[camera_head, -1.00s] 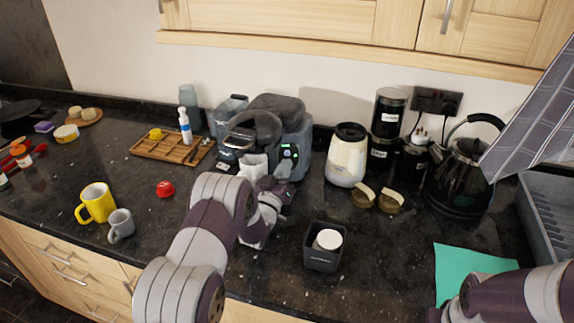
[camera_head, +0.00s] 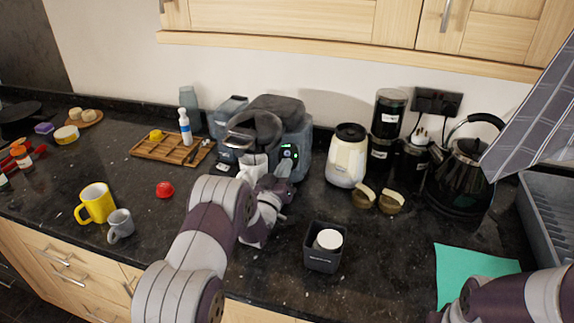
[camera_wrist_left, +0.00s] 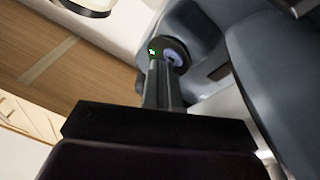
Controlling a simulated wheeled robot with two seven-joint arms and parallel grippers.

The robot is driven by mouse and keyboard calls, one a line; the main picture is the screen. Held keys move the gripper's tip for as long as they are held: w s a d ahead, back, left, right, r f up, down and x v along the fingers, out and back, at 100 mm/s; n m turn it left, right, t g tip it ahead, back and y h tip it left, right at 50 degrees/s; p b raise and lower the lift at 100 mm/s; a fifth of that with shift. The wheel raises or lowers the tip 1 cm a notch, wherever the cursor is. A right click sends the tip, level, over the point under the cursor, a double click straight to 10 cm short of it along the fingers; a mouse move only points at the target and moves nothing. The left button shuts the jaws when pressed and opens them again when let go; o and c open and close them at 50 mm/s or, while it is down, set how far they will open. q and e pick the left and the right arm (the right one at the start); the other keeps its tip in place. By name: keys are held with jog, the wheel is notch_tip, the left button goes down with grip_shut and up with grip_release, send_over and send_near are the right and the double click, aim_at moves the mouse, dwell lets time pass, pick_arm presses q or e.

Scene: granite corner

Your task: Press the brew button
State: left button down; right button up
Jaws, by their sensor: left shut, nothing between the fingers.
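The coffee machine (camera_head: 303,142) is grey-blue and stands against the back wall, with a lit green display (camera_head: 288,150) on a dark front panel. A white cup (camera_head: 252,166) shows at its front, partly hidden by my arm. My left gripper (camera_head: 284,170) is shut and empty, just in front of and below the panel. In the left wrist view its closed fingertips (camera_wrist_left: 161,66) lie right below a round dark panel (camera_wrist_left: 174,52) with a small green light and a pale round spot. I cannot tell whether the tips touch it. My right gripper is out of view.
A dark bin with a white item (camera_head: 322,250) stands right of my left arm. A cream grinder (camera_head: 346,156) and a black kettle (camera_head: 464,170) stand right of the machine. A red object (camera_head: 165,189), grey mug (camera_head: 120,225) and yellow mug (camera_head: 96,203) are on the left.

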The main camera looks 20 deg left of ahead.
pick_arm(q)
jog(key=shift+s+f, duration=0.15)
jog(key=shift+f, duration=0.1)
jog(key=shift+s+d, duration=0.1)
jog(key=shift+s+p, duration=0.3)
jog(key=shift+p, duration=0.05)
jog(key=shift+s+r, duration=0.1)
jog(key=shift+r, duration=0.05)
jog(key=s+r+p, duration=0.1)
jog(key=s, duration=0.1)
jog(key=s+d+r+p, duration=0.1)
jog(key=s, duration=0.1)
jog(key=shift+r+p, duration=0.4)
dwell(0.6)
